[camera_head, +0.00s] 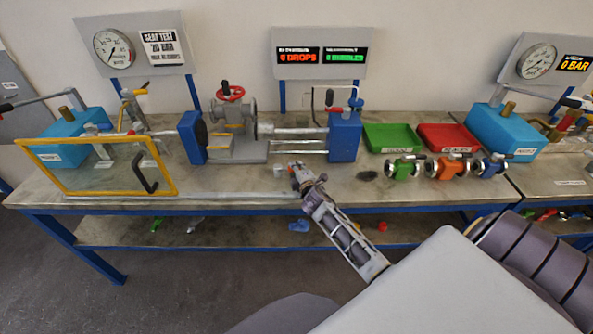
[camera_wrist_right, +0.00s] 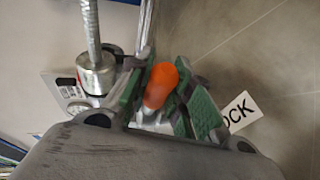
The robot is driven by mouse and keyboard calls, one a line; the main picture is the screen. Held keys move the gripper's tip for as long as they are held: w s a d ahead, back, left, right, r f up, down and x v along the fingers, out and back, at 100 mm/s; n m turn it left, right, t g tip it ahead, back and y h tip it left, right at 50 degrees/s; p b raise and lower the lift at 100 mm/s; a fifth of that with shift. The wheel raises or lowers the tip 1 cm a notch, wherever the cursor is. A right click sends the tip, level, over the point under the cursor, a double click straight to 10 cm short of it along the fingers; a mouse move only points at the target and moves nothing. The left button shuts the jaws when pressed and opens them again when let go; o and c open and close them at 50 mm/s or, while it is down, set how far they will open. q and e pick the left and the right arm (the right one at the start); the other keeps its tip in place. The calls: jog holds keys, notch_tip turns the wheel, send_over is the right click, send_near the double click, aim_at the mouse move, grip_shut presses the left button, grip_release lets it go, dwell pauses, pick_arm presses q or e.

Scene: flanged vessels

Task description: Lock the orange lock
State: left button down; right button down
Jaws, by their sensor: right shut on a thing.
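My right gripper (camera_head: 298,172) reaches the front of the bench in the head view, below the clamp rig. In the right wrist view its green-padded fingers (camera_wrist_right: 165,82) are closed around a rounded orange piece (camera_wrist_right: 160,86), which I take to be the orange lock. The fingers hide its sides, and I cannot tell whether it is locked. Beside it stand a metal rod with a round collar (camera_wrist_right: 95,72) and a small plate. A white label ending in "OCK" (camera_wrist_right: 243,112) lies on the grey surface at the right. My left gripper is not in view.
A yellow-framed clear guard (camera_head: 100,191) stands at the bench's left. The rig has a red handwheel (camera_head: 230,92) and a blue block (camera_head: 344,138). Green (camera_head: 392,134) and red (camera_head: 447,134) trays sit at the right, with several colored valves in front. The bench's front left strip is clear.

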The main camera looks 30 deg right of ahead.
dwell(0.3)
jog(key=c, duration=1.5)
grip_release()
jog(key=shift+c, duration=0.2)
jog(key=shift+s, duration=0.1)
jog(key=shift+v, duration=5.9)
